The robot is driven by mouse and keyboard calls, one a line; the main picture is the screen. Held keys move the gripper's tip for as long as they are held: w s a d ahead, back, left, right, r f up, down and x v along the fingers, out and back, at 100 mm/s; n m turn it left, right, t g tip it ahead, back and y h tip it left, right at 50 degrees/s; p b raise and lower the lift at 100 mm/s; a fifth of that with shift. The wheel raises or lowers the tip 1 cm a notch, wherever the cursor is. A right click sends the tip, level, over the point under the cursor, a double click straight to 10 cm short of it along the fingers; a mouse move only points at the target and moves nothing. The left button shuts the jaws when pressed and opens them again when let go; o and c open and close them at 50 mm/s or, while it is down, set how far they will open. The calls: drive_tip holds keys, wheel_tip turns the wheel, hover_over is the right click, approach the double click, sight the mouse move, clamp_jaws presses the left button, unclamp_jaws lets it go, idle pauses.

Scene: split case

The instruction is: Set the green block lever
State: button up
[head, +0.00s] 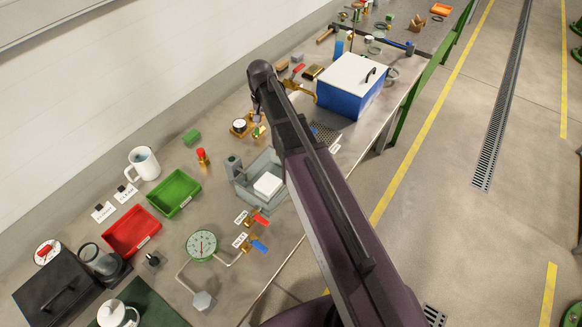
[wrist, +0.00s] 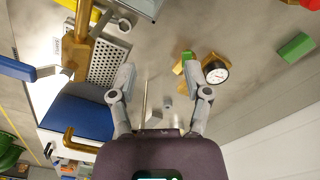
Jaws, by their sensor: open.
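A small brass fitting with a round white-faced gauge (wrist: 216,72) stands on the bench in the wrist view. A green lever (wrist: 187,60) sits at its left side, seen small and nearly end-on. In the head view the gauge (head: 239,125) is left of my arm, with a bit of green lever (head: 257,131) beside it. My gripper (wrist: 164,84) is open and empty. Its right finger points towards the gauge fitting and appears just short of it; I cannot tell whether they touch. In the head view my arm hides most of the gripper.
A loose green block (head: 192,137) lies near the wall. A blue box with a white lid (head: 352,72) stands behind my arm. A brass pipe with a blue lever (wrist: 16,68) and a perforated plate (wrist: 108,62) are at left in the wrist view. A grey case (head: 245,187) is nearer.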

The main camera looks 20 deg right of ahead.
drive_tip(key=s+d+f+n+b, duration=0.1)
drive_tip(key=s+d, duration=0.1)
drive_tip(key=s, duration=0.7)
drive_tip(key=s+d+f+n+b, duration=0.1)
drive_tip(key=s+f+n+b, duration=0.1)
drive_tip(key=s, duration=0.8)
drive_tip(key=shift+d+n, duration=0.3)
drive_tip(key=shift+d, duration=0.1)
drive_tip(key=shift+w, duration=0.1)
wheel_tip(320, 180, up, 4)
drive_tip(key=r+m+p, duration=0.1)
drive_tip(key=m+p, duration=0.2)
drive_tip(key=p, duration=0.2)
hover_over(257, 131)
drive_tip(key=shift+f, duration=0.25)
drive_tip(key=shift+f, duration=0.1)
wheel_tip(257, 131, down, 14)
drive_tip(key=b, duration=1.4)
drive_tip(key=shift+r, duration=0.2)
drive_tip(key=shift+c, duration=0.2)
clamp_jaws()
